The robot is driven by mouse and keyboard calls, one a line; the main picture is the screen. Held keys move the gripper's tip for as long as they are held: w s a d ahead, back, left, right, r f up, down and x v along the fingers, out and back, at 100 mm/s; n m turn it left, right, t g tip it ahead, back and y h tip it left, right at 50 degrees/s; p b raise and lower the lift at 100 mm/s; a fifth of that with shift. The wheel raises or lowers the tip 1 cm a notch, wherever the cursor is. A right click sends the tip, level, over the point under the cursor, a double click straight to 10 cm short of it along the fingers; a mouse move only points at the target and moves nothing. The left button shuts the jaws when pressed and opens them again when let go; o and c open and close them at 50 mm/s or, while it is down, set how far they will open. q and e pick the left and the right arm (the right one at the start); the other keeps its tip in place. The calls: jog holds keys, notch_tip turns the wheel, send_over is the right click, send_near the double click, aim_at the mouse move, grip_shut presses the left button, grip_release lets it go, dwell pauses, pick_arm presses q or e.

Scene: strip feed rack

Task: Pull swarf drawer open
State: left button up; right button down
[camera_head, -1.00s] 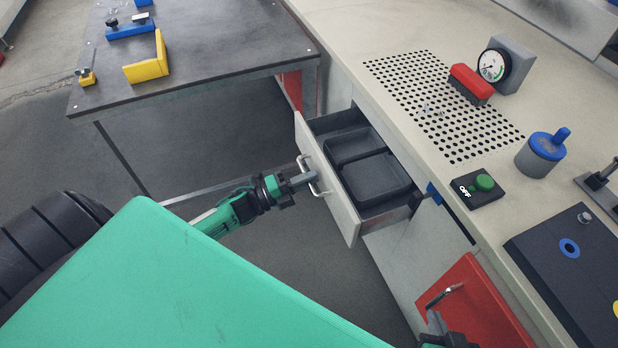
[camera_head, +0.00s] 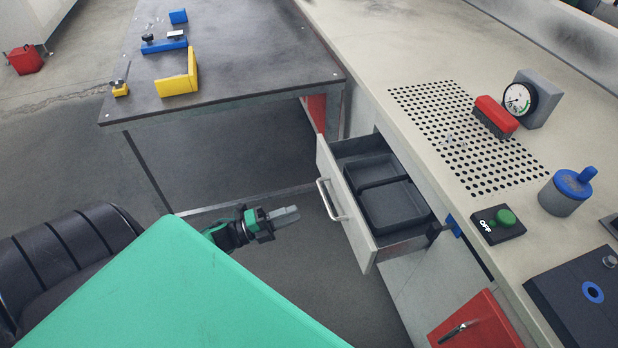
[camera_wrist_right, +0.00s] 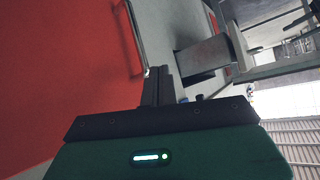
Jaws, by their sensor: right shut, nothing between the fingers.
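The swarf drawer (camera_head: 358,232) stands pulled out of the pale bench, with dark trays (camera_head: 391,206) showing inside. Its bar handle (camera_head: 331,200) is on the front panel, and nothing is on it. My left gripper (camera_head: 286,215) is to the left of the handle, apart from it, with a clear gap. Its fingers look like one grey block from this angle, so their opening cannot be told. My right gripper (camera_wrist_right: 158,86) is shut and empty in the right wrist view, near a red panel (camera_wrist_right: 65,80). It is out of the head view.
A red door (camera_head: 478,325) with a handle is below the bench to the right of the drawer. A dark table (camera_head: 235,50) stands at the back left. The bench top holds a gauge (camera_head: 519,99), a red brush (camera_head: 494,114) and a green button box (camera_head: 498,224).

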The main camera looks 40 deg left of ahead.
pick_arm(q)
jog(key=shift+v, duration=1.65)
jog(key=shift+w+d, duration=0.1)
